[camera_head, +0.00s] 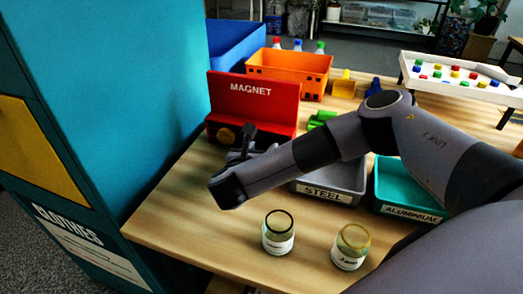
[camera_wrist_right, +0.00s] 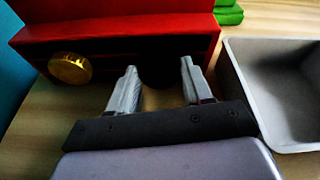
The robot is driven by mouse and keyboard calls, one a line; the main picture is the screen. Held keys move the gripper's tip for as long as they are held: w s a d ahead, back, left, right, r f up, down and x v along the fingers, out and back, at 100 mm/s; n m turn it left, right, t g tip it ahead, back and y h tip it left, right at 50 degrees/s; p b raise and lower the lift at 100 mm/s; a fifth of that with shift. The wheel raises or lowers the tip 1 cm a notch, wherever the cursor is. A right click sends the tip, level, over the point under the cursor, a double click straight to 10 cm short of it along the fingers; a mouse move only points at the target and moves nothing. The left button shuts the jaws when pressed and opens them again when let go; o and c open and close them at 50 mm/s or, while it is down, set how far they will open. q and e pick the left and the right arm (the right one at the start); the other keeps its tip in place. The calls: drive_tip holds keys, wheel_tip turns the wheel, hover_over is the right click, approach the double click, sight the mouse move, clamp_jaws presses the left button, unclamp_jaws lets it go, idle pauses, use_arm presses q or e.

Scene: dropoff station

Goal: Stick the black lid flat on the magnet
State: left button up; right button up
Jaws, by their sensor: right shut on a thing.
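The red magnet block (camera_head: 252,98), marked MAGNET, stands at the back left of the table; it fills the top of the wrist view (camera_wrist_right: 120,30). A gold lid (camera_wrist_right: 70,68) is on the block's dark front face at the left. My right gripper (camera_head: 250,142) is in front of the block's lower part. Its two fingers (camera_wrist_right: 160,82) are apart and shut on the black lid (camera_wrist_right: 159,76), which is close to the dark face. I cannot tell whether the lid touches it. My left gripper is not in view.
A grey STEEL bin (camera_head: 335,187) is right of my gripper; a teal ALUMINIUM bin (camera_head: 408,203) is beyond it. Two open glass jars (camera_head: 278,238) (camera_head: 350,250) stand in front. An orange crate (camera_head: 290,68) is behind. A teal cabinet (camera_head: 110,90) borders the left.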

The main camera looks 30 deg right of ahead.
idle(0.4)
drive_tip(key=o, duration=1.2)
drive_tip(key=shift+c, duration=0.2)
drive_tip(key=shift+s+a, duration=1.95)
drive_tip(key=shift+a, duration=0.25)
drive_tip(key=shift+s+a+r, duration=0.1)
drive_tip(key=shift+a, duration=0.05)
drive_tip(key=shift+s+a+p, duration=0.8)
drive_tip(key=shift+a+p, duration=0.05)
drive_tip(key=shift+p, duration=1.3)
drive_tip(key=shift+s+a+p, duration=0.2)
drive_tip(key=shift+p, duration=0.1)
